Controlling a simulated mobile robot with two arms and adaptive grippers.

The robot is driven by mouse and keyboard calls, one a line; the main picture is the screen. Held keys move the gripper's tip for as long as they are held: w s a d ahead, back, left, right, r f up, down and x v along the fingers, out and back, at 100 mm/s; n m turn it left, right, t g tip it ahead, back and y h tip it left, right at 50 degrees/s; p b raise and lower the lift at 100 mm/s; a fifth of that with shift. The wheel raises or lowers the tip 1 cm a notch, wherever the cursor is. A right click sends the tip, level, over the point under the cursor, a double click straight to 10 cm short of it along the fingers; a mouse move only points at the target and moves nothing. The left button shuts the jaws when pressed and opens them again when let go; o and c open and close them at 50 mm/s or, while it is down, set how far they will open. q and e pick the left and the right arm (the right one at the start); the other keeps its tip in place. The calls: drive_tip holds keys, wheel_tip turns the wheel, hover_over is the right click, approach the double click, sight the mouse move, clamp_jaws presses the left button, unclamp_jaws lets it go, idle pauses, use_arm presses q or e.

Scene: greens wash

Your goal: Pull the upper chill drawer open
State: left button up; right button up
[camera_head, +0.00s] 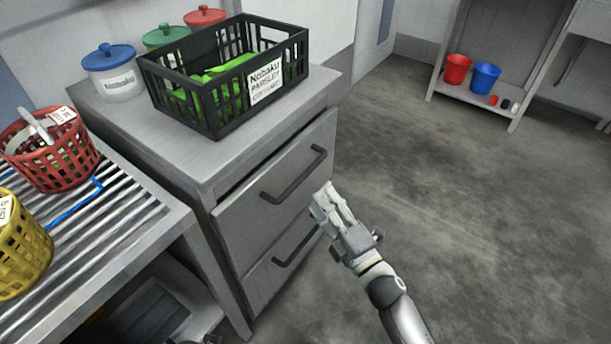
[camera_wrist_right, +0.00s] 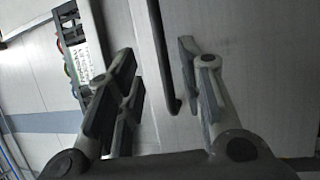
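The grey cabinet's upper drawer (camera_head: 252,215) looks shut, with its front about in line with the lower drawer's. Its dark bar handle (camera_head: 293,174) runs across the front. My right gripper (camera_head: 324,200) is in front of the drawer face, just right of and below this handle in the head view. In the right wrist view the gripper (camera_wrist_right: 157,62) is open, its two fingers spread. A dark bar handle (camera_wrist_right: 166,65) shows between the fingers, nearer the right one. I cannot tell any contact.
A black crate (camera_head: 222,110) of greens and several lidded jars (camera_head: 112,75) stand on the cabinet top. The lower drawer (camera_head: 262,283) has its own handle (camera_head: 297,247). Red (camera_head: 55,155) and yellow baskets (camera_head: 20,250) sit on the slatted rack at left. Floor at right is clear.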

sight(305, 173)
use_arm(q)
drive_tip(key=shift+w+r+b, duration=0.2)
drive_tip(key=shift+r+b, duration=0.15)
drive_tip(key=shift+r, duration=0.85)
use_arm(e)
drive_tip(key=shift+x, duration=4.7)
drive_tip(key=shift+f, duration=0.1)
clamp_jaws()
